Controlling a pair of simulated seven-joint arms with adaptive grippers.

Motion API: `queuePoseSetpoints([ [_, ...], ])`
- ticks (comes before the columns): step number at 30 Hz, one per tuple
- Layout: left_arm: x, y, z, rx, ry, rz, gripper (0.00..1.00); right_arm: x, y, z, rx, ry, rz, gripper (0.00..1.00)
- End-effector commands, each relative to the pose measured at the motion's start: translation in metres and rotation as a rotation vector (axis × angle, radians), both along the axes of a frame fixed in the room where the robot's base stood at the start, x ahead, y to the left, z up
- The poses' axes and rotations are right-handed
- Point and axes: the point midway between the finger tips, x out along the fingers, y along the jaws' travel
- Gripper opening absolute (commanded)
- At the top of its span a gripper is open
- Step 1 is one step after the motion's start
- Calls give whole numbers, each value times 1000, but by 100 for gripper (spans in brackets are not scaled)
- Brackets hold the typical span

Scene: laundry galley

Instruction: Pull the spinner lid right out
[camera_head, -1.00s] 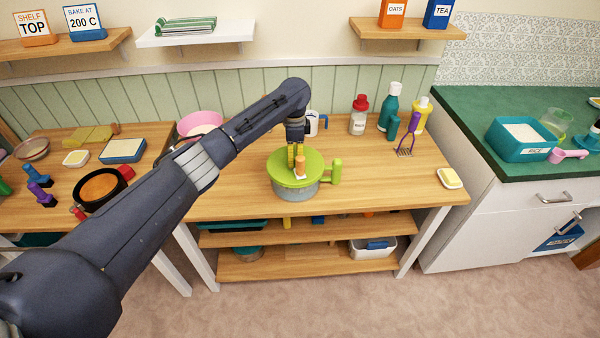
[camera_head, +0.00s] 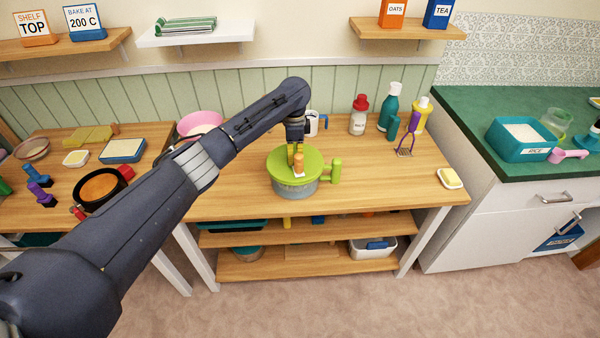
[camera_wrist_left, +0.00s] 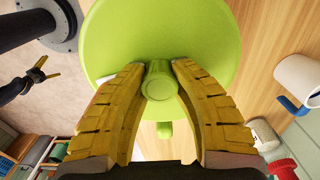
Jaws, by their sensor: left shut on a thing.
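The green spinner lid (camera_head: 281,161) sits on top of the grey spinner bowl (camera_head: 297,190) in the middle of the wooden table. The lid has a green side handle (camera_head: 335,172) at its right. My left gripper (camera_head: 296,166) reaches down from above the lid, with yellow fingers. In the left wrist view, the fingers (camera_wrist_left: 160,85) are on both sides of a round green knob (camera_wrist_left: 160,82) on the lid, and they are shut on it. The bowl is hidden beneath the lid in the left wrist view. My right gripper does not show in the head view.
A butter dish (camera_head: 450,178) lies near the right edge. Table in front of the spinner is clear.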

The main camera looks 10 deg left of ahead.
Motion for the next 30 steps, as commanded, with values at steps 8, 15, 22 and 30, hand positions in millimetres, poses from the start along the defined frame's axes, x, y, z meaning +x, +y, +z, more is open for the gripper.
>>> queuePoseSetpoints([
  [8, 1, 0, 5, -2, -2, 0, 0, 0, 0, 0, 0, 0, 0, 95],
  [15, 1, -1, 8, -2, -2, -1, 0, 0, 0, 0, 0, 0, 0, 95],
  [22, 1, -1, 11, -2, -2, -1, 0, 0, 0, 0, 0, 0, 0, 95],
  [30, 1, 0, 14, -2, -2, -1, 0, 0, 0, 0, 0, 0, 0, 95],
])
